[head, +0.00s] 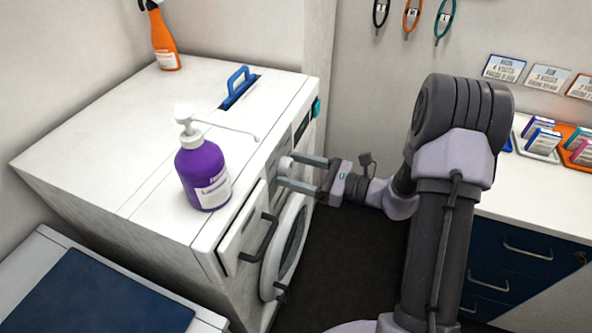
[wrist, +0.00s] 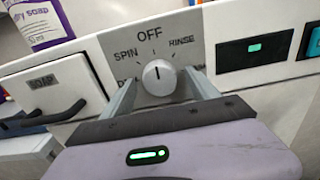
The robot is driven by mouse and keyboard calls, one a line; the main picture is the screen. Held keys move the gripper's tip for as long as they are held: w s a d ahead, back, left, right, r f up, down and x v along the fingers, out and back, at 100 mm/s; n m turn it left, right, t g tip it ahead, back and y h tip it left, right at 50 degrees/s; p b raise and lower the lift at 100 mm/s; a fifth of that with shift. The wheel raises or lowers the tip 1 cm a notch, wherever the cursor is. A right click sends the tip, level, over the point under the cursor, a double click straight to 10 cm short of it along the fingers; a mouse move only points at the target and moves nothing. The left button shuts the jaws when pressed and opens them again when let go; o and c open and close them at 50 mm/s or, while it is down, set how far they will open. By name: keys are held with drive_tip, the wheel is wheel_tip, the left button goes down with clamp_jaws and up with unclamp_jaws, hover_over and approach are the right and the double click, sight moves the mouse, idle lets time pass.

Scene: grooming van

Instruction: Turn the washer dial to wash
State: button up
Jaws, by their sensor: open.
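The white washer (head: 110,150) stands against the wall at left in the head view. Its round white dial (wrist: 158,77) shows in the wrist view on a grey panel, with its dark mark pointing up at OFF. SPIN is printed left of the dial and RINSE right of it. The lower labels are mostly hidden behind my fingers. The dial also shows in the head view (head: 286,163). My gripper (head: 289,170) faces the front panel. Its two fingers are open, one on each side of the dial; I cannot tell whether they touch it.
A purple soap bottle (head: 203,175) stands on the washer near the front edge. A soap drawer (wrist: 54,84) with a dark handle is left of the dial, and a green-lit display (wrist: 254,48) is right. The round door (head: 285,248) is below. A counter with blue drawers (head: 520,258) stands at right.

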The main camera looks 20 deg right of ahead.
drive_tip(key=c, duration=1.4)
drive_tip(key=shift+o, duration=0.2)
drive_tip(key=shift+r+m+p, duration=0.1)
drive_tip(key=shift+m+p, duration=0.2)
drive_tip(key=shift+p, duration=0.05)
drive_tip(key=m+p, duration=0.3)
drive_tip(key=shift+r, duration=0.1)
drive_tip(key=m+p, duration=0.4)
drive_tip(key=m, duration=0.1)
drive_tip(key=m+p, duration=0.3)
drive_tip(key=m, duration=0.1)
drive_tip(key=shift+m, duration=0.4)
drive_tip(key=shift+f+m+p, duration=0.2)
drive_tip(key=shift+m+p, duration=0.95)
drive_tip(key=shift+m, duration=1.05)
